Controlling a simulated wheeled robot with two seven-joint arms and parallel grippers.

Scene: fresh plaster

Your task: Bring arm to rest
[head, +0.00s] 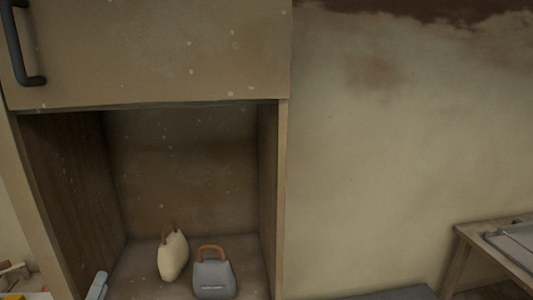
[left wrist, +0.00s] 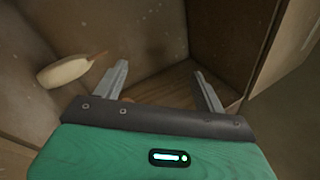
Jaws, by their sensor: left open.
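My left gripper (head: 98,286) shows only in part at the bottom left of the head view, as a pale grey finger at the front of the open cabinet compartment. In the left wrist view my left gripper (left wrist: 160,68) has its two grey fingers spread wide, with nothing between them. A cream handbag (head: 172,257) with a brown handle stands inside the compartment, and it also shows in the left wrist view (left wrist: 64,73), apart from the fingers. A grey handbag (head: 213,279) with an orange-brown handle stands to its right. My right gripper is in neither view.
The wooden cabinet (head: 285,190) has side walls close around the compartment. Its upper panel (head: 160,55) carries a dark handle (head: 24,45). A wooden table (head: 463,250) with a grey tray (head: 515,240) stands at the right. A stained plaster wall (head: 400,150) lies behind.

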